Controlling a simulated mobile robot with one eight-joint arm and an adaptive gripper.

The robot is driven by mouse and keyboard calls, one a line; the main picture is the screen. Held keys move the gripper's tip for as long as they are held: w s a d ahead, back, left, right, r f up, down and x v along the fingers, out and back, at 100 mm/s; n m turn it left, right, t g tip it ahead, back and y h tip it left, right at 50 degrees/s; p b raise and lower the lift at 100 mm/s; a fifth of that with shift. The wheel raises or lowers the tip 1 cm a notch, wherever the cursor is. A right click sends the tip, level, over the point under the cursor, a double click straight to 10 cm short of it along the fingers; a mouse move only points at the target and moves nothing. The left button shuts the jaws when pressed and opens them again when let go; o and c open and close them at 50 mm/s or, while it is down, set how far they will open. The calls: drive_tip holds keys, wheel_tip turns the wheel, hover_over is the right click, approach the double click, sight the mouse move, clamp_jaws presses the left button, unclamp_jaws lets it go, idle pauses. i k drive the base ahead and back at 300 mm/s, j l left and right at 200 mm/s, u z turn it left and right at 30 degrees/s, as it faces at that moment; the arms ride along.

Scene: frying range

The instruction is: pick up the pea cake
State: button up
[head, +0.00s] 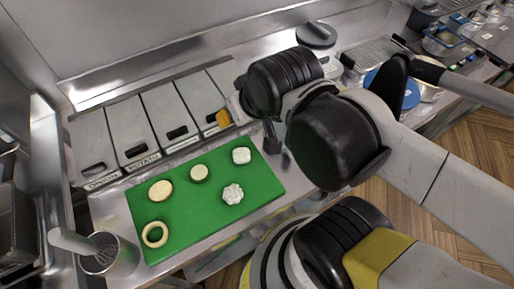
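A green board (215,218) lies on the steel counter with several small food pieces on it. A small round piece with a greenish side (199,173) sits near the board's upper middle; it looks most like the pea cake, though I cannot be sure. A larger beige round piece (160,190) lies to its left. A pale ring (155,235), a white lumpy piece (232,194) and a whitish blocky piece (241,155) lie around it. My gripper (256,128) is by the board's upper right, above and apart from the pieces, largely hidden by my wrist; its opening is unclear.
Lidded steel bins (172,115) line the board's back edge. A steel cylinder with a pale-handled tool (108,255) stands at the lower left. A blue round item (405,97) and a grater-like rack (370,55) are at the right back. The board's lower right is bare.

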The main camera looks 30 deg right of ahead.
sight(240, 155)
drive_tip(key=z, duration=0.4)
drive_tip(key=k+l+z, duration=0.1)
drive_tip(key=z, duration=0.75)
drive_tip(key=l+z, duration=0.15)
drive_tip(key=z, duration=0.25)
drive_tip(key=k+l+z, duration=0.1)
drive_tip(key=z, duration=0.35)
drive_tip(key=u, duration=0.4)
drive_tip(key=k+u, duration=0.1)
drive_tip(key=u, duration=0.7)
drive_tip(key=k+u, duration=0.1)
drive_tip(key=u, duration=0.7)
